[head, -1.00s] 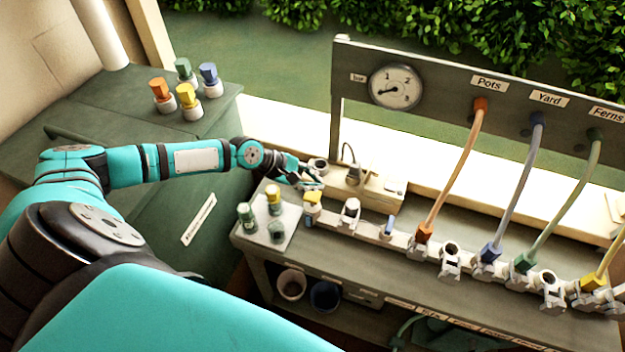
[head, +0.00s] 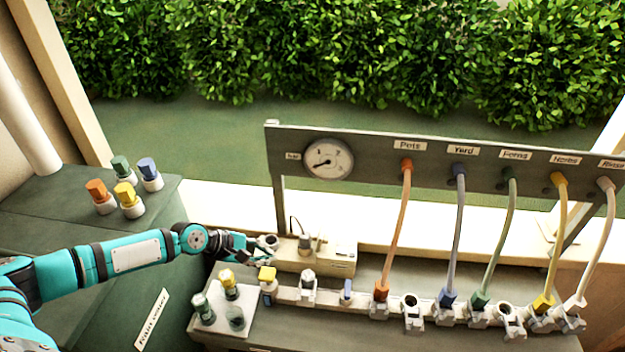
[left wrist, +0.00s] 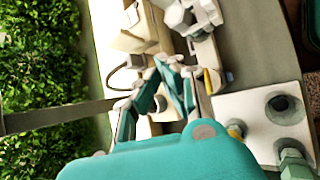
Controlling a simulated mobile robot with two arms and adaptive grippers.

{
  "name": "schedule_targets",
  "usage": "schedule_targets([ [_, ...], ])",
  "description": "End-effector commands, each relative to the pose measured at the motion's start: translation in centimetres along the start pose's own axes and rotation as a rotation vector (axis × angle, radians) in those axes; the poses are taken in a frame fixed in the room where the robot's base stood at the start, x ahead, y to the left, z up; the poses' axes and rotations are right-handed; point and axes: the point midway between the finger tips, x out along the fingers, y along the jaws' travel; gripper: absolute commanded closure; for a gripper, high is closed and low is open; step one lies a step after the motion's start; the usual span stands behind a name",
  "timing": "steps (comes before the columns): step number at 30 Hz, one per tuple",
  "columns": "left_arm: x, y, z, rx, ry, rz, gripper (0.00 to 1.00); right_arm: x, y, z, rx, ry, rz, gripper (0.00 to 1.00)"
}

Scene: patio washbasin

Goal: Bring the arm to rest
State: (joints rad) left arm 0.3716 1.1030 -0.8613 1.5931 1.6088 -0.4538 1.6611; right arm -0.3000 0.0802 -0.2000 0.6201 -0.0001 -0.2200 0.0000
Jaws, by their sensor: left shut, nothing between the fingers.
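My left arm comes in from the left in the head view. My left gripper (head: 266,251) is shut and empty, just above the left end of the bench. Its tips are close to the pale box (head: 335,262) and the left end of the white pipe row (head: 325,297); I cannot tell whether they touch. In the left wrist view the gripper's fingers (left wrist: 172,65) are together, with nothing between them. My right gripper is in neither view.
A pale tray (head: 205,329) with green and yellow-capped pieces lies below the gripper. Several coloured caps (head: 129,207) stand on the green cabinet. Coloured hoses (head: 395,230) run down from the labelled board (head: 440,162) with a gauge (head: 328,159). A hedge stands behind.

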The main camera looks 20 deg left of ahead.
Motion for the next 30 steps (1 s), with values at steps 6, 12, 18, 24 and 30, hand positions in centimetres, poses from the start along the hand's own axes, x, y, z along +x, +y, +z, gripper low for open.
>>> schedule_targets([
  [6,0.9,-1.5,1.5,0.061,-0.024,-0.032,1.00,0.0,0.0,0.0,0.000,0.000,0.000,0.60],
  [12,3.9,-10.0,9.7,0.485,-0.163,-0.168,1.00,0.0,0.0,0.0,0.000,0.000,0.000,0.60],
  [18,3.3,-18.6,18.9,1.205,-0.254,-0.196,1.00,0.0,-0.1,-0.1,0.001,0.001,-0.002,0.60],
  [24,0.1,-20.3,19.0,1.593,-0.115,-0.256,1.00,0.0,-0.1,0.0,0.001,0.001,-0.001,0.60],
  [30,-3.5,-21.1,16.6,1.752,0.012,-0.394,1.00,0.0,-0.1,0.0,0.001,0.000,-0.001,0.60],
])
